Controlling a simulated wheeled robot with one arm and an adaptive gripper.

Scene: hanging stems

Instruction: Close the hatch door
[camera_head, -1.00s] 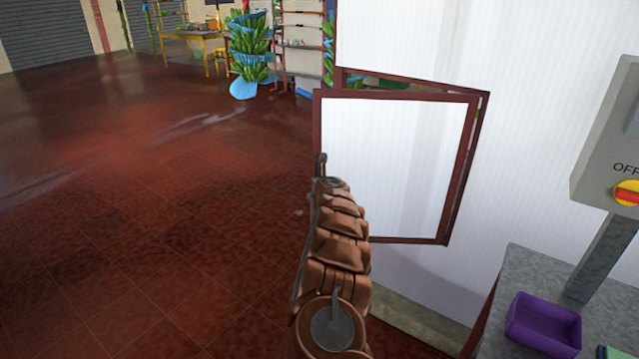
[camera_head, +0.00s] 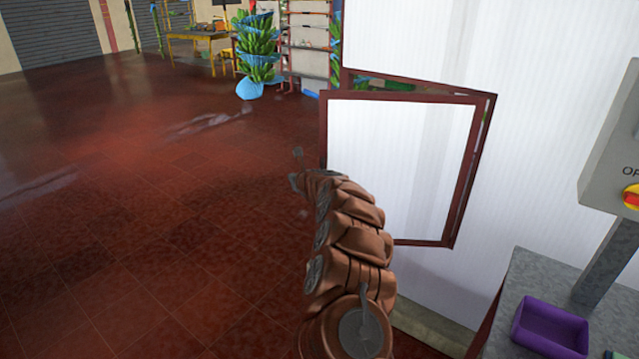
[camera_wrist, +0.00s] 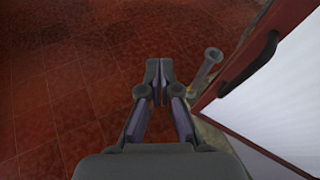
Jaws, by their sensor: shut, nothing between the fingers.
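The hatch door (camera_head: 400,165) is a white panel in a dark red frame. It stands open, swung out from the white wall, with a narrow gap to the opening above and behind it. In the wrist view, the door (camera_wrist: 285,95) is at the right, with a dark curved handle (camera_wrist: 252,65) near its edge. My gripper (camera_wrist: 158,72) is shut and empty, left of the door and apart from it, above the floor. In the head view, my gripper (camera_head: 298,170) is small, just left of the door's free edge; the arm partly hides the door's lower left corner.
A grey counter (camera_head: 525,280) with a purple tray (camera_head: 550,325) and a grey switch box (camera_head: 615,150) stands at the right. A grey rod with a round end (camera_wrist: 208,65) lies between gripper and door in the wrist view. Red tiled floor (camera_head: 120,220) is clear at left.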

